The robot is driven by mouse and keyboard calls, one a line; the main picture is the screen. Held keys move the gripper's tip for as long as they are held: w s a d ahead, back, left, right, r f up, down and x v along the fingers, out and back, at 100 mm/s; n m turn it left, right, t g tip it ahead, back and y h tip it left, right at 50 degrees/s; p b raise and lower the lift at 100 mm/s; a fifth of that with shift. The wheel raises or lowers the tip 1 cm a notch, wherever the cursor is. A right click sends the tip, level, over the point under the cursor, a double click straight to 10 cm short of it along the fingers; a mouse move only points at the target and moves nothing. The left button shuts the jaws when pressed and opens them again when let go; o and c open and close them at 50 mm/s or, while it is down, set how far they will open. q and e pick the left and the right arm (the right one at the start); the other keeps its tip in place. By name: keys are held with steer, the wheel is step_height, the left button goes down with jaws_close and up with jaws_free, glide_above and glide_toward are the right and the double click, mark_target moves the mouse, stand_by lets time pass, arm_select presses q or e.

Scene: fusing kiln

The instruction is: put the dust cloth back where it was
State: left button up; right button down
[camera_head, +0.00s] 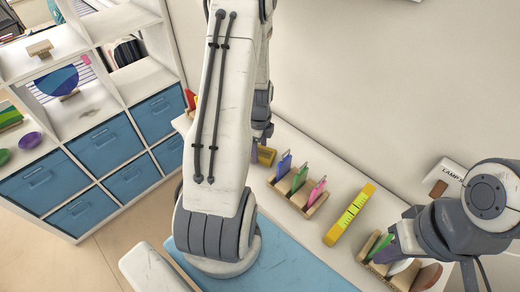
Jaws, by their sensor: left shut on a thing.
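My left gripper (262,131) shows only in part, behind the big white link of my left arm. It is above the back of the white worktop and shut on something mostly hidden. A small mustard-yellow piece (266,156) shows just below it; I cannot tell whether it is the dust cloth or a block on the worktop. No dust cloth can be made out for sure elsewhere. My right arm comes in at the right, its dark end (408,236) over a wooden rack (400,282); its fingertips cannot be made out.
A wooden rack (290,197) with blue, green and pink pieces stands on the worktop (333,179). A yellow level-like bar (349,214) lies right of it. A blue mat (299,272) is in front. A white shelf unit (117,97) with blue bins stands left. A labelled box (448,174) is at right.

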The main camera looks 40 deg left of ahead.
mark_target(259, 152)
arm_select(q)
steer(key=shift+f, duration=0.6)
steer(key=o, duration=1)
steer(key=shift+o, duration=0.2)
step_height(259, 152, up, 12)
steer(key=b, duration=0.2)
steer(key=s+d+r+n, duration=0.1)
steer(key=d+r, duration=0.2)
steer(key=d, duration=0.6)
steer(key=s+d+r+n, duration=0.1)
steer(key=d+r+n, duration=0.1)
steer(key=d, duration=0.8)
steer(key=s+d+r+n+h, duration=0.1)
steer(key=s+d+r+n, duration=0.2)
steer(key=s+d, duration=0.9)
steer(key=shift+s+r+n, duration=0.15)
steer(key=shift+s+n, duration=0.45)
steer(key=shift+s, duration=0.6)
